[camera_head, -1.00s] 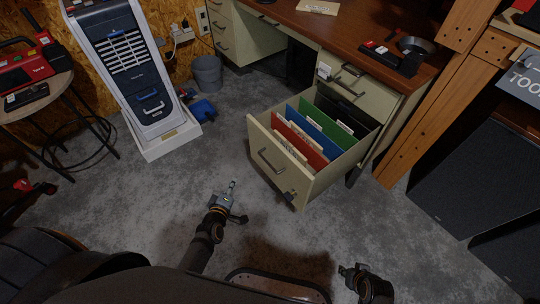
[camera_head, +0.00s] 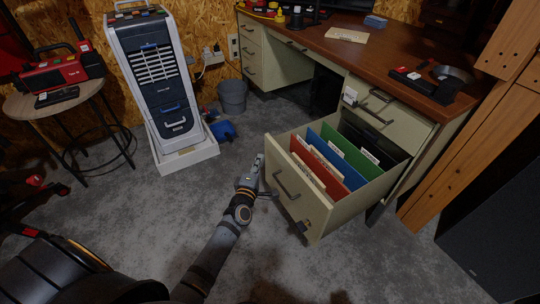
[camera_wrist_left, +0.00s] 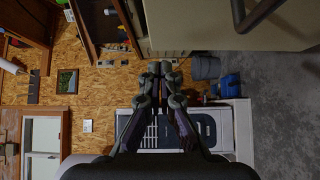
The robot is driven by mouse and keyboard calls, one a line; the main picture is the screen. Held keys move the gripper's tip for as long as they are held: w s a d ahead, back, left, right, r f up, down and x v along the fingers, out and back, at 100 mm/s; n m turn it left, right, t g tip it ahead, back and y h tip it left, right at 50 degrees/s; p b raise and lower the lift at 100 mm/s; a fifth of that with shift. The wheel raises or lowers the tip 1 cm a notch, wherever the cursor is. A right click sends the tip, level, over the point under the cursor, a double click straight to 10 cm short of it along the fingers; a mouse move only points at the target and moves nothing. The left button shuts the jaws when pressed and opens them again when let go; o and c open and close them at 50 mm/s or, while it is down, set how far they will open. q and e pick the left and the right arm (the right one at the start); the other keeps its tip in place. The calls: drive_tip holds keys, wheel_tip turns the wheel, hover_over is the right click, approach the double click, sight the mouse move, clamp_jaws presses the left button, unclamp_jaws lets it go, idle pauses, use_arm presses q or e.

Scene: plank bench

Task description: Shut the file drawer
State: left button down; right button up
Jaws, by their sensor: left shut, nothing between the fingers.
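The file drawer (camera_head: 318,214) of the wooden-topped desk stands pulled out. Red, blue, green and black folders show inside it, and a dark bar handle (camera_head: 284,186) is on its pale front. My left gripper (camera_head: 259,161) is shut and empty, just left of the drawer front near its upper left corner. I cannot tell whether it touches the front. In the left wrist view the shut fingers (camera_wrist_left: 165,68) show below and left of the pale drawer front (camera_wrist_left: 205,25) and its handle (camera_wrist_left: 262,14). My right gripper is not in view.
The desk (camera_head: 387,58) has a closed drawer (camera_head: 388,112) above the open one. A grey bin (camera_head: 232,97) and a white-and-dark tower unit (camera_head: 158,90) stand behind on the left. A wooden post (camera_head: 455,160) is at the right. The floor in front is clear.

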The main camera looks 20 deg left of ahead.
sight(273, 147)
use_arm(q)
drive_tip(key=shift+w+d, duration=0.4)
drive_tip(key=shift+w, duration=0.3)
drive_tip(key=shift+w+d, duration=0.4)
drive_tip(key=shift+w, duration=0.3)
drive_tip(key=shift+w+d, duration=0.4)
drive_tip(key=shift+w, duration=0.3)
